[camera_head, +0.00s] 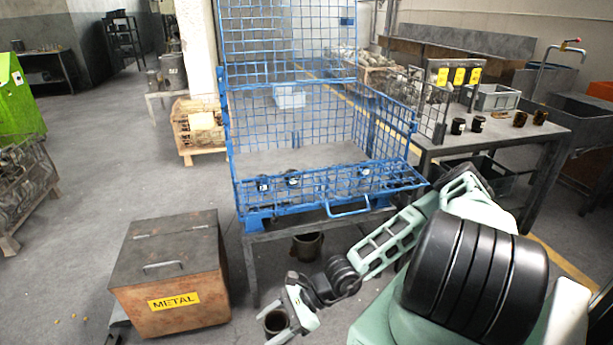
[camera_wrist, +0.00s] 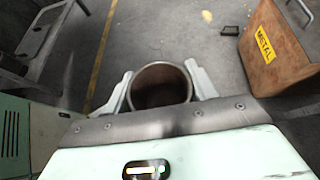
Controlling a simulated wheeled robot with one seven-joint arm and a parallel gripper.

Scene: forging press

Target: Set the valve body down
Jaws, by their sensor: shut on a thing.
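The valve body (camera_wrist: 161,72) is a dark brown, hollow round piece with an open top. It sits between the two pale fingers of my gripper (camera_wrist: 160,86) in the wrist view, and the gripper is shut on it. In the head view my gripper (camera_head: 288,318) is low at the bottom centre, in front of the blue cage's stand, with the valve body (camera_head: 276,321) in it. Floor shows around the piece in both views. I cannot tell how high it is above the floor; its underside is hidden.
A blue wire cage (camera_head: 335,210) on a metal stand holds several small dark parts. A brown pot (camera_head: 307,246) is beneath it. A rusty METAL box (camera_head: 170,270) stands left of my gripper. A workbench (camera_head: 500,138) with dark cups is at right. Floor at left is open.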

